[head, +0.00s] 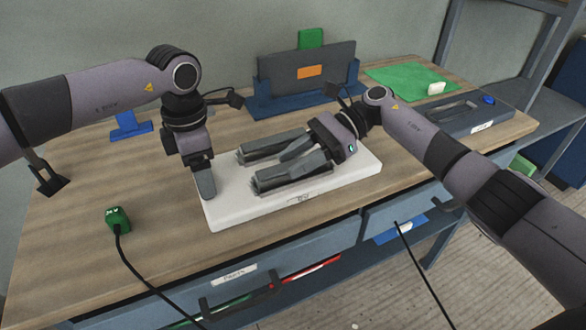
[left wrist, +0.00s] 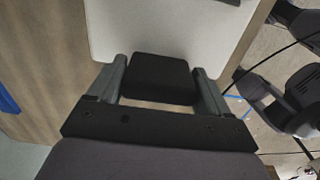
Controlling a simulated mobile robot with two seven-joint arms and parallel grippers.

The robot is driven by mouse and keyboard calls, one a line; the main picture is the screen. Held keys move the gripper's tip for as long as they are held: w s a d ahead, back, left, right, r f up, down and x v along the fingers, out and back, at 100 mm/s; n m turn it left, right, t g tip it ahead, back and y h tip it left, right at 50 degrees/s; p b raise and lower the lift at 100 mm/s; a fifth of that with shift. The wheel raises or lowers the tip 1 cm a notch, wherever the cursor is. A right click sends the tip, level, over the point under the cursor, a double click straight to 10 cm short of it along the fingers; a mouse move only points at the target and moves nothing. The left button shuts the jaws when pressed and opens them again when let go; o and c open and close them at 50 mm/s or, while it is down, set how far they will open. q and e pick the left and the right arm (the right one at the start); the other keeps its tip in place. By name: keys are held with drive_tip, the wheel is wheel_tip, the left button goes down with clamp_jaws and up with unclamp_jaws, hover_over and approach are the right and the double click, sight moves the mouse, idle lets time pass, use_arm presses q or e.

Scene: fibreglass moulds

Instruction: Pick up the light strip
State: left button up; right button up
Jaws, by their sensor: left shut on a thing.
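Two long grey channel-shaped pieces lie side by side on a white board (head: 232,213), a rear one (head: 268,148) and a front one (head: 285,181). I cannot tell whether either is the light strip. My left gripper (head: 206,188) points down at the board's left end. In the left wrist view its fingers (left wrist: 160,82) stand on both sides of a dark block (left wrist: 160,72) and are shut on it, over the board's edge. My right gripper (head: 307,158) reaches over the right ends of the grey pieces. Its fingertips blend with them, so its opening is unclear.
A green block (head: 118,217) with a cable stands at the front left. The left tabletop is mostly bare.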

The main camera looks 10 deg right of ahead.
use_arm(q)
drive_tip(key=o, duration=1.3)
drive_tip(key=shift+c, duration=0.2)
use_arm(e)
wheel_tip(320, 180, up, 10)
use_arm(q)
drive_tip(key=shift+r, duration=0.15)
